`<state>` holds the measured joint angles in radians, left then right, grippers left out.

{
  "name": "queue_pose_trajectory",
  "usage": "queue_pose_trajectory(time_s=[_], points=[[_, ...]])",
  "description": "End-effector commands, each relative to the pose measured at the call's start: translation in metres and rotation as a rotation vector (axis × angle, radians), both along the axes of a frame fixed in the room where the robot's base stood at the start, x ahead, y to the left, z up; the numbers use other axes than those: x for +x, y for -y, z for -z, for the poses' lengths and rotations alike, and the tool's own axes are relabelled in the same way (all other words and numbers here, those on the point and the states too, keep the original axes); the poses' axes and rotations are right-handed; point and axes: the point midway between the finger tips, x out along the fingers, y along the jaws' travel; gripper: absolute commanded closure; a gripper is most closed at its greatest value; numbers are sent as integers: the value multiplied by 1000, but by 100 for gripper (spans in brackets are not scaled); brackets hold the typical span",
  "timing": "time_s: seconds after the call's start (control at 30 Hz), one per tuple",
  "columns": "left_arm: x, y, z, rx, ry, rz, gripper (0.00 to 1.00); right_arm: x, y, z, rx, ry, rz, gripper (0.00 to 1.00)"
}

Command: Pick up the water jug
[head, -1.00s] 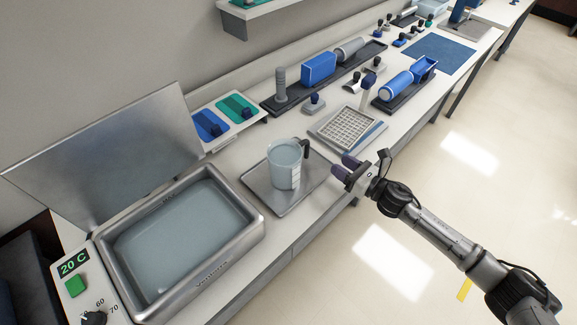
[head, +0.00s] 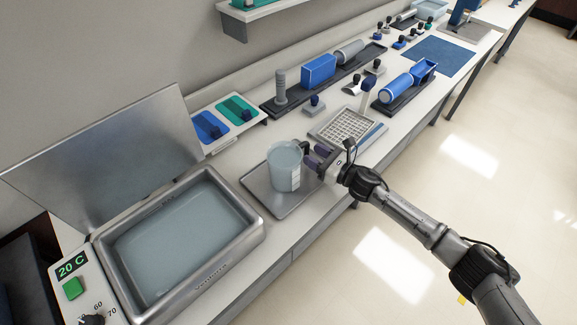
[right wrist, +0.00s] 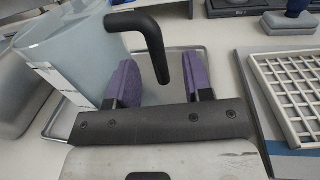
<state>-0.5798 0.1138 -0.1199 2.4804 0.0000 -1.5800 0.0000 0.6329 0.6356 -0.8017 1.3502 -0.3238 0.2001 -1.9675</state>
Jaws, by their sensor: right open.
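The water jug (head: 284,167) is a clear, bluish jug with a white label and a dark handle, standing upright on a metal tray (head: 262,194). My right gripper (head: 312,159) is at the jug's handle side, to the right of the jug. In the right wrist view the jug (right wrist: 70,50) is at the left, and its black handle (right wrist: 155,40) reaches out between the two purple fingers of my right gripper (right wrist: 160,82). The fingers are apart, with gaps on both sides of the handle. My left gripper is not in view.
A steel water bath (head: 185,245) with a raised lid (head: 105,160) stands at the left. A white grid rack (head: 340,128) lies just beyond the right gripper. Blue equipment (head: 400,85) stands farther along the bench. The floor at the right is clear.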

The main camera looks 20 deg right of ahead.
Motion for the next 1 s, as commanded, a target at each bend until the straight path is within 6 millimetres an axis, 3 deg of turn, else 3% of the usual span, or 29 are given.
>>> queue_pose_trajectory(time_s=[0.33, 0.7, 1.0], points=[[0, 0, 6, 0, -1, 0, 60, 33, -26, -2, 1, 1, 0, 53], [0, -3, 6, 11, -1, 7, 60, 38, -30, -3, 1, 1, 0, 54], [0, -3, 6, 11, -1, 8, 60, 37, -29, -2, 1, 1, 0, 83]])
